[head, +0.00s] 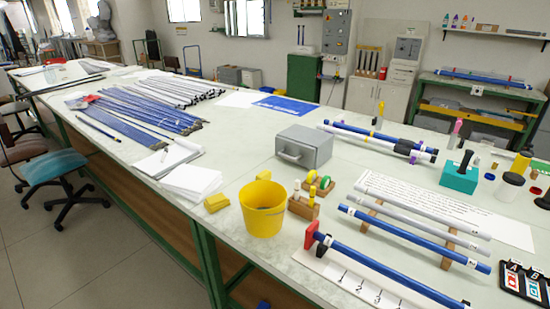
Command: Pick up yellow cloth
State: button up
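A small yellow folded item, which looks like the yellow cloth (217,202), lies on the white worktable near its front edge. It sits just left of the yellow bucket (263,212), very close to it. A stack of white paper (190,182) lies to its left and a little behind. Nothing covers the cloth in the head view. My gripper is not in view.
A wooden tape holder (303,205) stands right of the bucket, and a grey metal box (304,146) stands behind. Blue and grey rods (413,237) on wooden supports fill the right side.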

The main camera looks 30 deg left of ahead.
aim_at(218, 202)
jog(key=u, duration=1.4)
jog(key=z, duration=2.05)
jog(key=u, duration=2.05)
jog(key=i+j+z, duration=0.3)
jog(key=i+j, duration=0.35)
jog(key=i+j+z, duration=0.3)
jog(key=i+j, duration=0.3)
jog(key=j, duration=0.15)
